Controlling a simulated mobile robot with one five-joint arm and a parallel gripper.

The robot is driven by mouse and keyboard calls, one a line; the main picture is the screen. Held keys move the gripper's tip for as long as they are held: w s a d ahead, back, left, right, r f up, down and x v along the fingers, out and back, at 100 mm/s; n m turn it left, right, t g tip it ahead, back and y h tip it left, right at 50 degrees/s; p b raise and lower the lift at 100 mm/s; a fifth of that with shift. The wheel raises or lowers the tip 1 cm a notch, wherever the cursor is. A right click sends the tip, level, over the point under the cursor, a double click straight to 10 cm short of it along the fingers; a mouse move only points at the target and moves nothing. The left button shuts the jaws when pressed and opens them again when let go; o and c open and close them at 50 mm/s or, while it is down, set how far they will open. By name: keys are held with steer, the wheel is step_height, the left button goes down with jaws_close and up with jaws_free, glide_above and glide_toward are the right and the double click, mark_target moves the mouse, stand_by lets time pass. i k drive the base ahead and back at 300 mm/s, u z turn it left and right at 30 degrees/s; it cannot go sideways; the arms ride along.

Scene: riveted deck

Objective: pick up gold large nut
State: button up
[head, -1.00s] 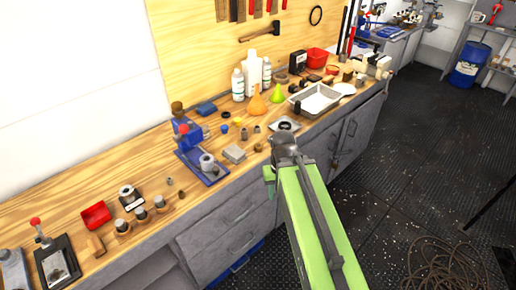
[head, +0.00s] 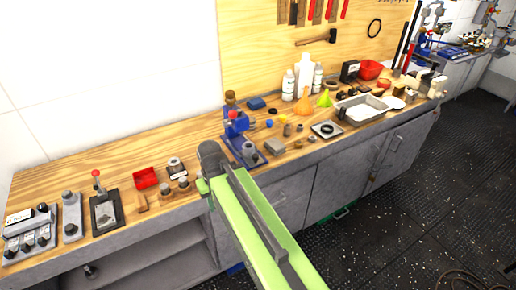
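I cannot single out the gold large nut for certain. Several small parts lie on the wooden bench top to the right of the blue press (head: 237,128), among them a small yellow piece (head: 286,131) and a small brownish piece (head: 299,145). They are too small to tell which is a nut. My green arm reaches up from the bottom, and its grey joint stands before the bench's front edge, left of the press. My gripper is not visible, and the arm covers part of the bench front.
The wooden bench (head: 110,152) runs along the wall. A red bin (head: 145,178) and a black-plated lever device (head: 104,211) stand to the left.

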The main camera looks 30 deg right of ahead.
mark_target(298, 144)
steer(key=u, duration=0.25)
steer(key=k, duration=0.1)
steer(key=u, duration=2.4)
steer(key=k, duration=2.15)
steer(key=z, duration=0.95)
steer(key=i, duration=1.05)
steer(key=u, duration=0.1)
